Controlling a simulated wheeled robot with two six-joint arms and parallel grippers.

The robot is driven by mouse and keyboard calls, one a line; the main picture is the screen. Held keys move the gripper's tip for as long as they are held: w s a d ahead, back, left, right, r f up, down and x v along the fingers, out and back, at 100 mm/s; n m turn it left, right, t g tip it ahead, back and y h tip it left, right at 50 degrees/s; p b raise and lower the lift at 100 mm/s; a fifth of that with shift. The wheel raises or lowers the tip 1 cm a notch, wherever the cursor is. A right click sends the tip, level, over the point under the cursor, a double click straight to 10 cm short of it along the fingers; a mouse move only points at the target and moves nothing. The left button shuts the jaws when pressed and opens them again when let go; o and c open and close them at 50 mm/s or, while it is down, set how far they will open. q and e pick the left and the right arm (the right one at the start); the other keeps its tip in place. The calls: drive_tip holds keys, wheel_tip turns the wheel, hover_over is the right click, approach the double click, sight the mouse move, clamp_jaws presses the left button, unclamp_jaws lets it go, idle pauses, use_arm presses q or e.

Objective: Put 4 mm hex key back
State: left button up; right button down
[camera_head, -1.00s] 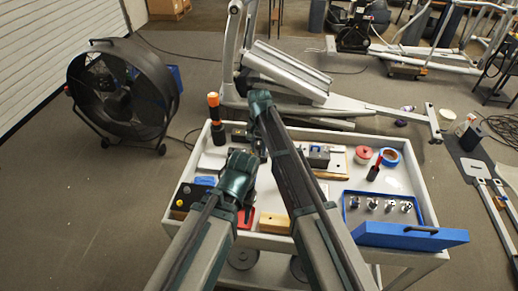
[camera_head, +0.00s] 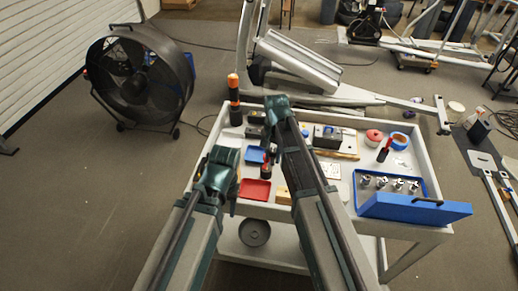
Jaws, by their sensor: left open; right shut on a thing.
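My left gripper (camera_head: 224,172) is over the left front part of the cart, left of the red tray (camera_head: 254,190). It is open, though its fingertips are hard to make out. My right gripper (camera_head: 268,150) is over the middle of the cart, near the blue tray (camera_head: 255,155). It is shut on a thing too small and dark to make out. The 4 mm hex key cannot be picked out. Any holder for it is hidden or cannot be told apart.
The white cart (camera_head: 429,160) carries an orange-topped black flashlight-like object (camera_head: 234,104), a red round container (camera_head: 374,136), blue tape (camera_head: 399,140) and a blue drawer (camera_head: 412,209) with several metal sockets. A wooden block (camera_head: 283,195) lies near my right arm. A large fan (camera_head: 140,75) stands left.

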drive_tip(key=s+d+m, duration=0.1)
drive_tip(key=s+d, duration=0.4)
drive_tip(key=shift+s, duration=0.3)
drive_tip(key=shift+f+b, duration=2.5)
drive_tip(key=shift+b, duration=0.05)
drive_tip(key=shift+f+b, duration=1.95)
drive_tip(key=shift+f, duration=0.1)
drive_tip(key=shift+f+b, duration=0.8)
drive_tip(key=shift+b, duration=0.1)
drive_tip(key=shift+f, duration=0.1)
